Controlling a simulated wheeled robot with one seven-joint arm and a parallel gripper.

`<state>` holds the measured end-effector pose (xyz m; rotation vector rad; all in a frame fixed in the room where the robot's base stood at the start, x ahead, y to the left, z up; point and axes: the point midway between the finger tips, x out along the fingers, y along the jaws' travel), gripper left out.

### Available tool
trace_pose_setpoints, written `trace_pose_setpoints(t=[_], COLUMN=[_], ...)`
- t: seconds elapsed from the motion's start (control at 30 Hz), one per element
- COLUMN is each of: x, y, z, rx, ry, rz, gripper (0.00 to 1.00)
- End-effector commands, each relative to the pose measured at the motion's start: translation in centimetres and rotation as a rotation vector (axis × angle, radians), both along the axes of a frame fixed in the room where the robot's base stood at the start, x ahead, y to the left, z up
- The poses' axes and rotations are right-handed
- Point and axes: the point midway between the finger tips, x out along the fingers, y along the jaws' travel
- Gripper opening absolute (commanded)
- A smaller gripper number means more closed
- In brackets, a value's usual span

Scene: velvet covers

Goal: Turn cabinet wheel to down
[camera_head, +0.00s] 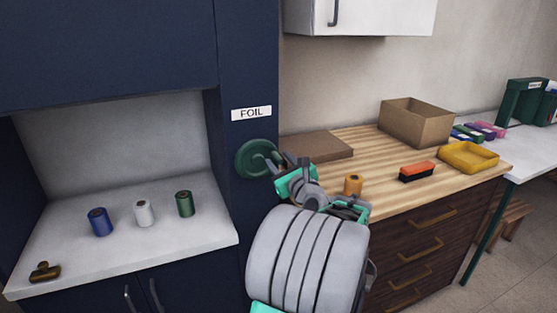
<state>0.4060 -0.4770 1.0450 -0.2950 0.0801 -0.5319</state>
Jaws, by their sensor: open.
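The cabinet wheel (252,157) is a round dark green handwheel on the narrow front of the dark blue cabinet (232,60), below a white label reading FOIL (251,113). My gripper (277,164) is at the right side of the wheel, with its jaws open. The gripper and arm hide part of the wheel's right side. I cannot tell whether the fingers touch the wheel, nor which way the wheel is turned.
Blue (100,222), white (144,213) and green (185,204) spools and a brass-coloured object (45,271) stand on the left counter. On the wooden worktop (375,148) are a flat brown box (318,147), an open carton (415,121), an orange spool (353,185), a brush (416,172) and a yellow tray (468,156).

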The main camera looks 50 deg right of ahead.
Motion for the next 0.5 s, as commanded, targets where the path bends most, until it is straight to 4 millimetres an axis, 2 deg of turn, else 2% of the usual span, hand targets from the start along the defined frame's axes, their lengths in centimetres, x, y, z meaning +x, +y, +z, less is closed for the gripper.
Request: trace_pose_setpoints(t=[0.1,0.33,0.5], x=[0.91,1.0,0.99], y=[-0.45,-0.54,-0.53], z=[0.0,-0.01,-0.01], rx=[-0.002,-0.001,-0.002], ry=[0.001,0.002,0.002], rz=[0.001,0.0,0.0], gripper=[0.41,0.41,0.28])
